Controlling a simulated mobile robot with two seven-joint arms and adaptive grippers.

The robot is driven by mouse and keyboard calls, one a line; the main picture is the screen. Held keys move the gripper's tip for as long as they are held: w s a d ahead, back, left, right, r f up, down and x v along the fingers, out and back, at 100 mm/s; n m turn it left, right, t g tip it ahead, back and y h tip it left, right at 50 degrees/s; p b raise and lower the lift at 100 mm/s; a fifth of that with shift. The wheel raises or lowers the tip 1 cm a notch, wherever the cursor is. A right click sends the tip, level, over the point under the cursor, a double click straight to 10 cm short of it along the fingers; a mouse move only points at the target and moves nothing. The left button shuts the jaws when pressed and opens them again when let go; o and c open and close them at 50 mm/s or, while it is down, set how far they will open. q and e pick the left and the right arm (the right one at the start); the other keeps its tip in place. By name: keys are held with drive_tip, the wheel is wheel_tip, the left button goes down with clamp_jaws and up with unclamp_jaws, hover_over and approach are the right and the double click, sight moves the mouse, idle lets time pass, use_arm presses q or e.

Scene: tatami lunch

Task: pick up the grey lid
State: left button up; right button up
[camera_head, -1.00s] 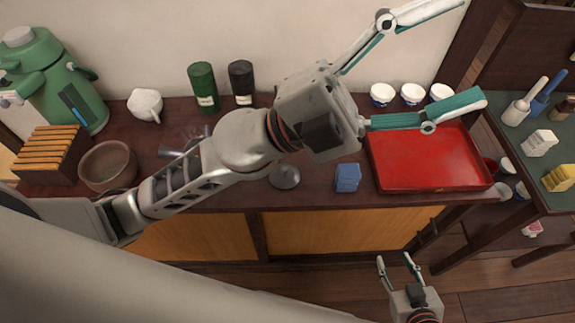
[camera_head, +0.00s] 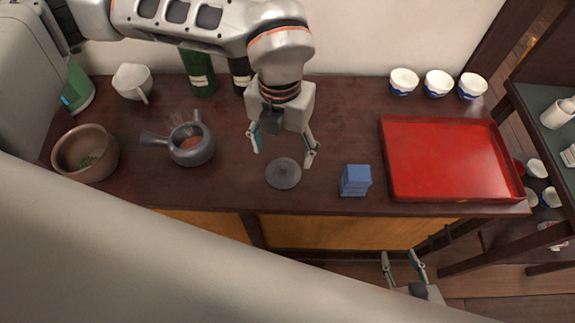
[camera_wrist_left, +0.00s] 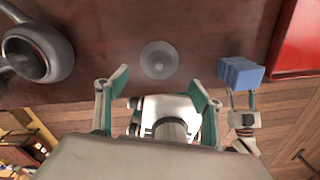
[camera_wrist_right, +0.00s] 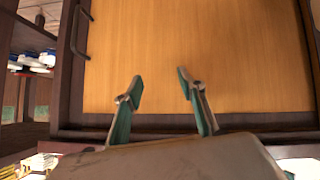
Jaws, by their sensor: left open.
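The grey lid (camera_head: 283,174) is a round disc with a small knob, lying on the dark wooden counter. It also shows in the left wrist view (camera_wrist_left: 159,60), ahead of the fingers. My left gripper (camera_head: 283,157) is open and empty, with its fingers pointing down just behind and above the lid; I cannot tell the exact height. The grey teapot (camera_head: 192,152) stands to the left with its top uncovered and reddish content showing. My right gripper (camera_head: 403,270) is open and empty, low in front of the cabinet; its fingers (camera_wrist_right: 158,92) face the wooden cabinet front.
A blue block stack (camera_head: 355,181) stands just right of the lid. A red tray (camera_head: 450,192) lies further right, with several white-and-blue cups (camera_head: 438,84) behind it. A brown bowl (camera_head: 86,153) stands at the far left. Dark green (camera_head: 203,86) and black canisters stand behind.

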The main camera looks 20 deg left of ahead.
sight(283, 166)
use_arm(q)
drive_tip(key=shift+w+a+f, duration=0.1)
drive_tip(key=shift+a+f, duration=0.15)
drive_tip(key=shift+f, duration=0.15)
wheel_tip(283, 166, down, 7)
drive_tip(key=shift+d+b, duration=0.15)
drive_tip(key=shift+b, duration=0.55)
drive_tip(key=shift+r, duration=0.1)
drive_tip(key=c, duration=1)
drive_tip(key=shift+c, duration=1.7)
